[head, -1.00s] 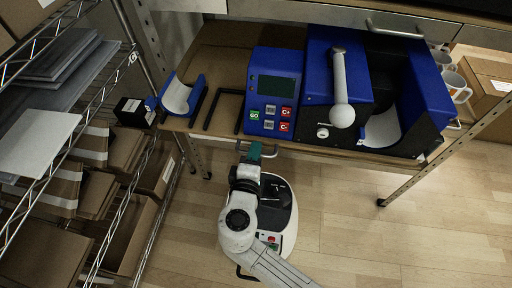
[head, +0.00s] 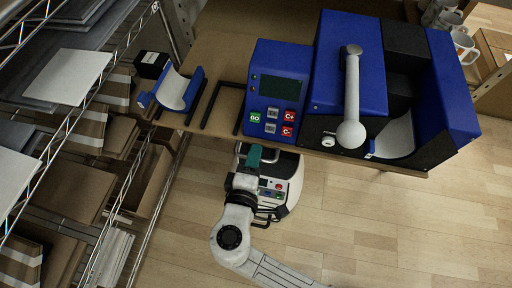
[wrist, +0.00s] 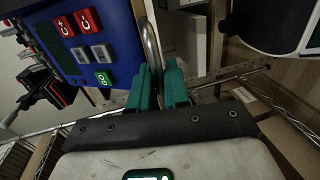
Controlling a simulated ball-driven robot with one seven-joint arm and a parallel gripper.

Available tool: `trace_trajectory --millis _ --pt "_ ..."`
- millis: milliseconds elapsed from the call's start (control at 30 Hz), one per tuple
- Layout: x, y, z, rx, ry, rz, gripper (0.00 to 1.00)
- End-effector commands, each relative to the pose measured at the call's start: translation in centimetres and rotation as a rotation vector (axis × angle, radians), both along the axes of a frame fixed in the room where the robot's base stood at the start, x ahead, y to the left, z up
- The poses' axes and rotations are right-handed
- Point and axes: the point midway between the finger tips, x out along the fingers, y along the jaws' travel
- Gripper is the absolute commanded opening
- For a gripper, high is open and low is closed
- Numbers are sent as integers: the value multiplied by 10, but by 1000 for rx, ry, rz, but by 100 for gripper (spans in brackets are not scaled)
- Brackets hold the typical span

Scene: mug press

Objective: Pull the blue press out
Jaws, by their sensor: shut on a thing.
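The blue press (head: 335,70) stands on the table (head: 212,75), with a white lever ending in a ball (head: 350,134). To its right is an open blue and black clamp part (head: 449,85) with a white curved lining. A blue control box (head: 276,88) with a screen and buttons stands left of the lever; it also shows in the wrist view (wrist: 85,35). My gripper (head: 254,154), with green fingers, is below the table's front edge, under the control box. In the wrist view my gripper (wrist: 158,80) is shut on a curved metal handle (wrist: 152,42).
A blue cradle with a white lining (head: 178,90) and a black frame (head: 222,103) lie left of the control box. A wire shelf (head: 100,70) with boxes stands at the left. White mugs (head: 463,45) stand at the far right. The floor at lower right is clear.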

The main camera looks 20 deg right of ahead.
Motion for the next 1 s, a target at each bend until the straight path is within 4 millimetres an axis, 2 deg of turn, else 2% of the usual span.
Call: trace_trajectory --millis 333,367,467,800,1000 --pt "1 -1 -1 1 2 0 0" --pt "1 -1 -1 1 2 0 18" --pt "1 -1 -1 1 1 0 28" --pt "0 0 1 1 -2 0 28" --pt "-20 15 6 0 0 3 28"
